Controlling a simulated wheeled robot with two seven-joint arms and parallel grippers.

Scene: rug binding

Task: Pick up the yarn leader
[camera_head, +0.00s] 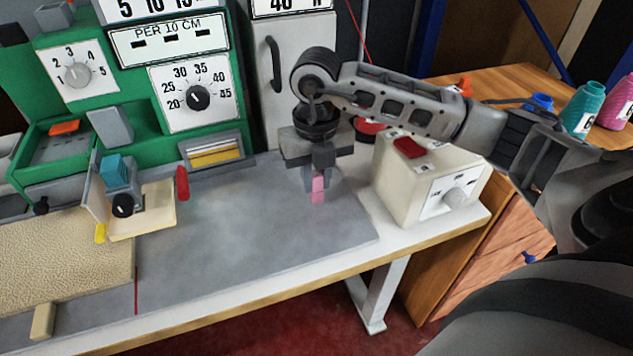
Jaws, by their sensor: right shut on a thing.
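My right gripper (318,187) points down over the right part of the grey table plate. It is shut on a small pink piece (317,195), which looks like the yarn leader. The fingers cover most of the piece, and only its pink front and lower end show. I cannot tell whether its lower end touches the plate. My left gripper is not in the camera_head view.
A green machine (128,68) with dials stands at the back left. A beige box (428,180) with a red button and knob is just right of my gripper. A beige rug (70,252) lies at the left. The plate's middle (250,240) is clear. Teal (583,108) and pink (616,104) cones stand far right.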

